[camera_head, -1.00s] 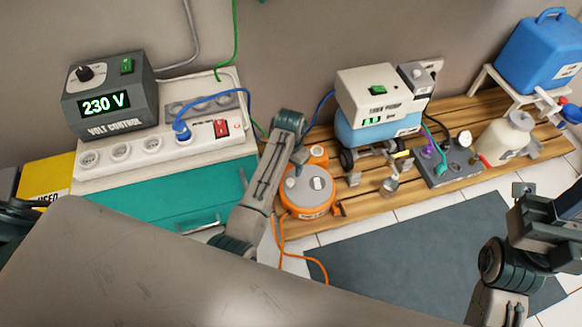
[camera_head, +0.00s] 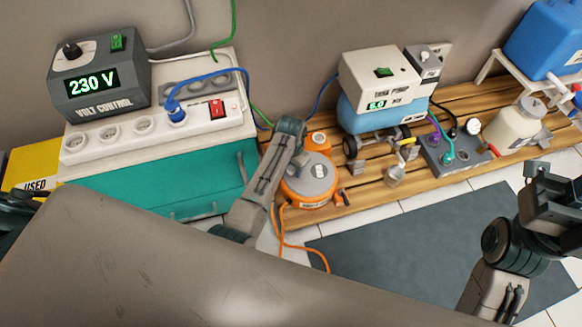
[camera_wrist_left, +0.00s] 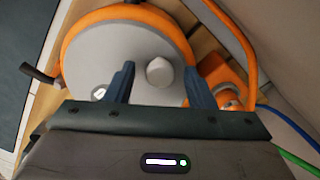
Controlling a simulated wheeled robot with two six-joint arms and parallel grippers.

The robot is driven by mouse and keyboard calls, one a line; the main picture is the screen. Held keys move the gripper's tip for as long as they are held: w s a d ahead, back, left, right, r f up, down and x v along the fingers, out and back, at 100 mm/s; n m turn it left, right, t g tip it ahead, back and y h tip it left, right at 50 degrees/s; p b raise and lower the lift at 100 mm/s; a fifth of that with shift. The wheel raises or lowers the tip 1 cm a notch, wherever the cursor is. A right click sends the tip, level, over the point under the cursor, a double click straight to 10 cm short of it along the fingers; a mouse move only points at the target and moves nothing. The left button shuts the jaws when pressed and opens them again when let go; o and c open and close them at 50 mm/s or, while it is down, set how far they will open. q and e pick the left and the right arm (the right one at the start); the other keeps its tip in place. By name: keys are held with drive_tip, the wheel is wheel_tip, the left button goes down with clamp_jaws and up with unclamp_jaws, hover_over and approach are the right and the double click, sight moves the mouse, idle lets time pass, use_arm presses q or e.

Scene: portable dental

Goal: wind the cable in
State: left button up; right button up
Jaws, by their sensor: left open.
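The orange cable reel (camera_head: 306,196) with a grey disc face stands on the wooden slat bench; it fills the upper part of the left wrist view (camera_wrist_left: 130,18). A pale round knob (camera_wrist_left: 160,72) sits on the disc. My left gripper (camera_wrist_left: 159,68) is open, its two blue fingers on either side of the knob in the picture; contact cannot be told. In the head view, my left gripper (camera_head: 299,160) is at the reel, mostly hidden by its arm. An orange cable (camera_head: 298,247) hangs from the reel towards the floor. My right gripper (camera_head: 548,190) is at the right edge, away from the reel; its jaws are unclear.
A teal cabinet (camera_head: 160,188) with a power strip (camera_head: 110,134) and volt control box (camera_head: 98,84) stands left. A pump unit (camera_head: 380,80), a grey valve box (camera_head: 455,155) and a white bottle (camera_head: 512,125) stand right of the reel. A dark mat (camera_head: 420,245) lies clear in front.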

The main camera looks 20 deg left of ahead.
use_arm(q)
clamp_jaws()
